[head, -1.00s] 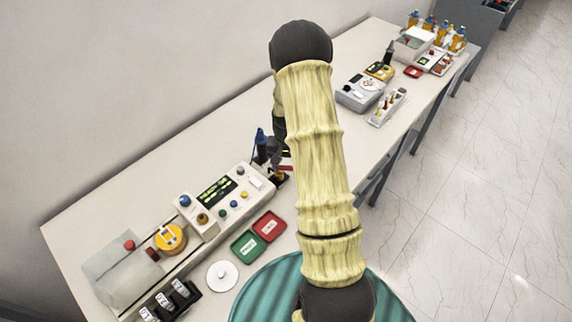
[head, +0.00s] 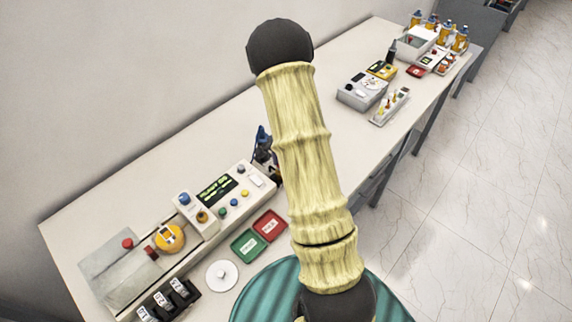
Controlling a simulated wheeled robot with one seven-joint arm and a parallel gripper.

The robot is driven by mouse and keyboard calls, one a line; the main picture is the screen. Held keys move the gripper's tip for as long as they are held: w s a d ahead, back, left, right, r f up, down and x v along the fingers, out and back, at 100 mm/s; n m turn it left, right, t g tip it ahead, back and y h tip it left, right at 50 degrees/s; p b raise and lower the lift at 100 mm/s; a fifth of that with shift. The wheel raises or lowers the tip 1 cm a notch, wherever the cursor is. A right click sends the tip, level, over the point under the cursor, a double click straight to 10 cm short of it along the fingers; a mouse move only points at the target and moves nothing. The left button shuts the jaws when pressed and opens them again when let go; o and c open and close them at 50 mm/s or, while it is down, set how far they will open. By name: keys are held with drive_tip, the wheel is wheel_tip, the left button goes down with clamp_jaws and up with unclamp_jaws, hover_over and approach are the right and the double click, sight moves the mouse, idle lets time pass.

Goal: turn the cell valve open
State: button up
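No part is clearly marked as the cell valve. At the left end of the bench, a yellow round-bodied device (head: 170,237) with a pale front sits beside a red knob (head: 152,252). Another red knob (head: 127,243) stands a little further left, by a grey, glassy-looking box (head: 112,268). I cannot tell which of these is the valve or how it is set. My arm crosses the middle of the view, and my gripper is hidden behind it.
A white control box (head: 240,212) with coloured buttons stands right of the yellow device. Green (head: 246,245) and red (head: 269,225) trays and a white disc (head: 221,275) lie in front. A dark stand (head: 263,148) is behind. The bench is bare between there and the far-right equipment.

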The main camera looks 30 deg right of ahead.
drive_tip(key=shift+a, duration=0.1)
drive_tip(key=o, duration=1)
drive_tip(key=shift+r, duration=0.1)
wheel_tip(320, 180, up, 17)
drive_tip(key=b, duration=0.2)
drive_tip(key=shift+r+b, duration=0.1)
drive_tip(key=shift+b, duration=0.3)
